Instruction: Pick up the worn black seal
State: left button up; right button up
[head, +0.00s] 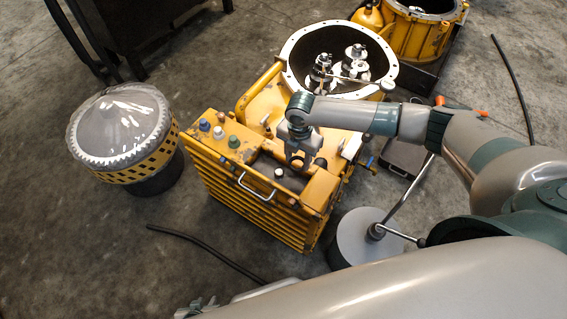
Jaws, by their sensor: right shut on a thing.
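My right gripper (299,160) points down over the top of the yellow ribbed unit (252,201), in front of the round housing. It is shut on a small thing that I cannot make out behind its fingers. I cannot pick out the worn black seal for certain. A dark area (268,172) lies on the unit's top, just left of and below the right gripper. My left gripper (193,309) shows only in part at the bottom edge, low and away from the unit, and I cannot tell whether it is open.
An open round housing (290,62) with metal gears stands behind. A plastic-covered drum (122,125) is at left. A grey round base (352,238) with a metal rod stands right of the unit. A black hose (205,248) lies on the floor. Floor at lower left is mostly clear.

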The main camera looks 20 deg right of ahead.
jog(key=s+d+r, duration=0.2)
jog(key=d+r, duration=0.1)
jog(key=d, duration=0.2)
jog(key=shift+r, duration=0.25)
jog(key=shift+s+d, duration=0.1)
jog(key=shift+p, duration=0.35)
dwell(0.6)
